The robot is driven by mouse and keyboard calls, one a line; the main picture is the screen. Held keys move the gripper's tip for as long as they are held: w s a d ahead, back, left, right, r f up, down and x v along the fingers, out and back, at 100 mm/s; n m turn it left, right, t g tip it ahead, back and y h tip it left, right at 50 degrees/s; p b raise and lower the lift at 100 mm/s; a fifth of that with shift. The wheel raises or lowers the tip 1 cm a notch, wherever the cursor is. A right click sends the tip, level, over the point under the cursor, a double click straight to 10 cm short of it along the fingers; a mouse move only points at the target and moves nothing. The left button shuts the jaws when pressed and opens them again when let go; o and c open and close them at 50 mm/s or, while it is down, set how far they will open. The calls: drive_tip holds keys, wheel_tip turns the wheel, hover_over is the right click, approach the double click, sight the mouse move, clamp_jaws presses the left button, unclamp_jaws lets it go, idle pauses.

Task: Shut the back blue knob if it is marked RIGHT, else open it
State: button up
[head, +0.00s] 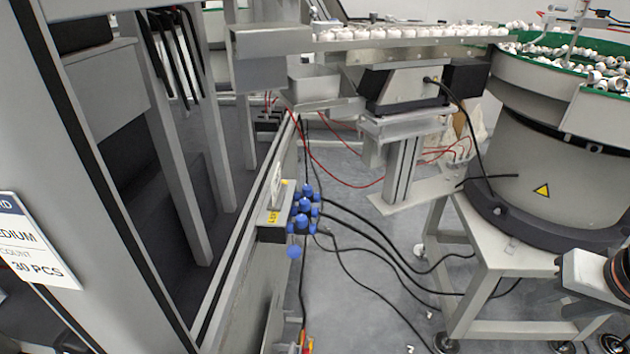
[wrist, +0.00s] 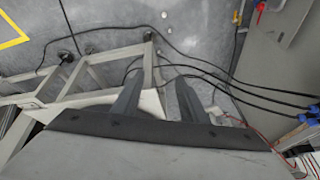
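Nearer are a middle knob (head: 304,206), a front knob (head: 299,224) and a lower round blue piece (head: 294,251). A yellow label (head: 272,216) is on the block; its lettering is too small to read surely. Blue fittings (wrist: 306,118) show at the wrist view's right edge. My gripper (wrist: 158,88) is open and empty, apart from them.
Black hoses (head: 385,238) run from the knobs across the floor. A bowl feeder (head: 548,165) on a metal stand (head: 497,248) is at right. A slanted frame post fills the left side. Grey floor (head: 365,300) between frame and stand is mostly clear.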

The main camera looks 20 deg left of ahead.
drive_tip(key=w+a+r+m+g+y, duration=0.15)
drive_tip(key=w+a+r+m, duration=0.25)
drive_tip(key=w+a+r, duration=0.45)
wheel_tip(320, 180, up, 8)
drive_tip(key=m+g+y, duration=0.3)
drive_tip(key=m+g, duration=0.1)
drive_tip(key=m, duration=0.7)
hover_over(310, 187)
drive_tip(key=w+d, duration=0.1)
drive_tip(key=d, duration=0.6)
drive_tip(key=x, duration=1.7)
drive_tip(key=shift+w+d+f, duration=0.1)
drive_tip(key=shift+w+d, duration=0.1)
drive_tip(key=shift+d, duration=0.1)
